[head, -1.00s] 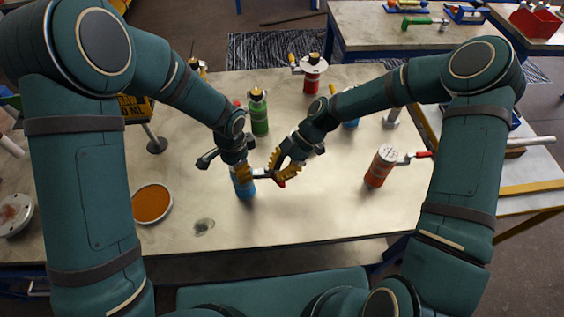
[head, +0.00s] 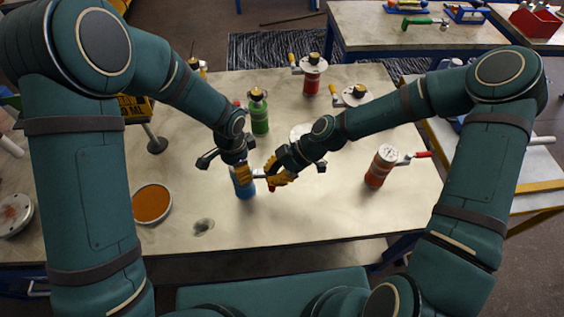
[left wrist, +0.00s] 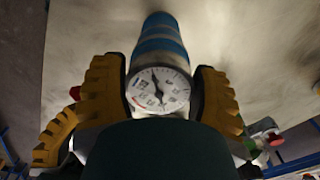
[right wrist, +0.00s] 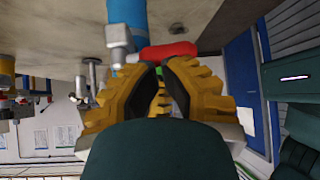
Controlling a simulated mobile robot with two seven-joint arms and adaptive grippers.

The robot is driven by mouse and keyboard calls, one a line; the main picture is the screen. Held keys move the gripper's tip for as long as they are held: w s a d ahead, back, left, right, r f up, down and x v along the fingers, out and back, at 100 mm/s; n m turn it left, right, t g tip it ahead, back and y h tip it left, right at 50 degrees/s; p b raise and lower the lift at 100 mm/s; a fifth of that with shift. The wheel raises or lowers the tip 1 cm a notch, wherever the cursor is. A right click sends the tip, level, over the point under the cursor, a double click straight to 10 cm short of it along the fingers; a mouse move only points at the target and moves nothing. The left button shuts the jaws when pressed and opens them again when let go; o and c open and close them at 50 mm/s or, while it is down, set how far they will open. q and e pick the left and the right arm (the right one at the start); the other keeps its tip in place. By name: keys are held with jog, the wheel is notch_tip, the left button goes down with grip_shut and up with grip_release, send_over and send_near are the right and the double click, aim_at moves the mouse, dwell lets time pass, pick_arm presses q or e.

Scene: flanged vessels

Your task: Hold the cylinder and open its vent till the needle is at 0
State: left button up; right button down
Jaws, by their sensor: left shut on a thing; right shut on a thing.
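The blue cylinder (head: 243,188) stands upright near the table's front, and also shows in the left wrist view (left wrist: 160,40). My left gripper (head: 242,170) is shut around its upper part. Its white gauge (left wrist: 158,90) sits between the fingers; the thin dark needle points up and slightly left, its figures too small to read surely. My right gripper (head: 272,174) is shut on the vent lever, just right of the cylinder. In the right wrist view the lever's red handle (right wrist: 168,51) shows at the fingertips, beside the grey fitting (right wrist: 120,45); the fingers hide part of the lever.
A red-orange cylinder (head: 377,172) with a gauge and red-handled lever stands to the right. A green cylinder (head: 259,116) and a red one (head: 311,80) stand behind. An orange dish (head: 152,203) lies at left.

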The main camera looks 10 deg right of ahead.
dwell(0.7)
jog(key=shift+w+d, duration=0.15)
jog(key=shift+w, duration=0.65)
jog(key=c, duration=1.7)
grip_release()
jog(key=v, duration=1.3)
jog(key=shift+d+r, duration=0.15)
jog(key=shift+s+d+r, duration=0.1)
jog(key=shift+s+d, duration=0.15)
jog(key=shift+d, duration=0.05)
grip_shut()
jog(key=x, duration=1.4)
jog(key=shift+s, duration=0.4)
